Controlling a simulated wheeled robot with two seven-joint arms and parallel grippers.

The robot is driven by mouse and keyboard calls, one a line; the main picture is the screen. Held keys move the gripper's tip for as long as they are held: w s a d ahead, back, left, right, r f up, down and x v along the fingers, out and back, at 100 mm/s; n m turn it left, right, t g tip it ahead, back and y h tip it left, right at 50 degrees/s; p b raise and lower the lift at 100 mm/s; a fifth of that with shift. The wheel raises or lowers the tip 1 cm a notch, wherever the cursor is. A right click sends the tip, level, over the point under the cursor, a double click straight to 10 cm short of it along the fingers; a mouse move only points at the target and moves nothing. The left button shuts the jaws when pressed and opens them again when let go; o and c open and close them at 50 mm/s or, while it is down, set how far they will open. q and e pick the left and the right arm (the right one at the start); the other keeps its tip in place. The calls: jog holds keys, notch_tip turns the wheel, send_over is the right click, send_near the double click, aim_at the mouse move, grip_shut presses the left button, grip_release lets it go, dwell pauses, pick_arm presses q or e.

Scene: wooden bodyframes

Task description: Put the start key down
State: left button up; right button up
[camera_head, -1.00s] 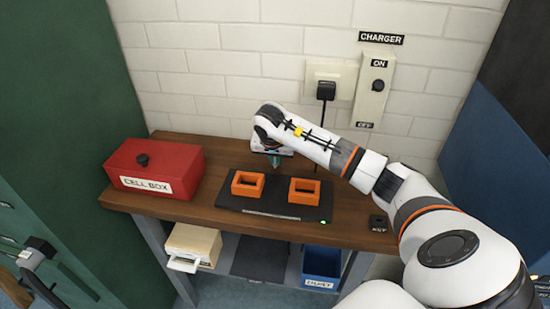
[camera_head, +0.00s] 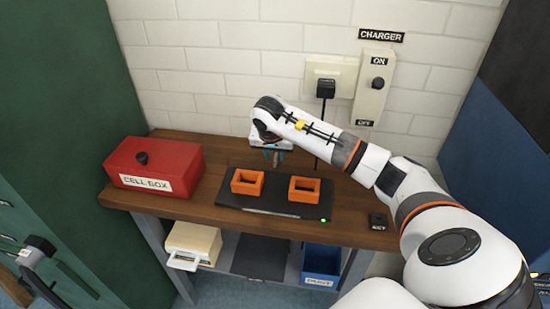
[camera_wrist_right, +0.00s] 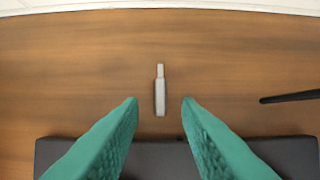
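The start key (camera_wrist_right: 160,92), a small slim grey piece with a narrower end, lies on the wooden table behind the black charging plate (camera_head: 262,208). In the right wrist view it shows between and just beyond my right fingertips, with a gap on both sides. My right gripper (camera_head: 272,158) is open and empty above it, its teal fingers pointing down. The key cannot be made out in the head view. My left gripper (camera_head: 36,250) is at the lower left, away from the table, and its fingers are too unclear to read.
Two orange square holders (camera_head: 247,183) stand on the plate. A red cell box (camera_head: 155,165) is at the left, and a small black labelled block (camera_head: 378,221) at the right edge. A black cable (camera_head: 322,125) hangs from the wall charger. A blue bin (camera_head: 321,264) is below.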

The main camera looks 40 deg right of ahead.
jog(key=v, duration=0.9)
jog(key=shift+r+b, duration=0.25)
jog(key=shift+b, duration=0.2)
jog(key=shift+s+f, duration=0.1)
jog(key=shift+s, duration=0.05)
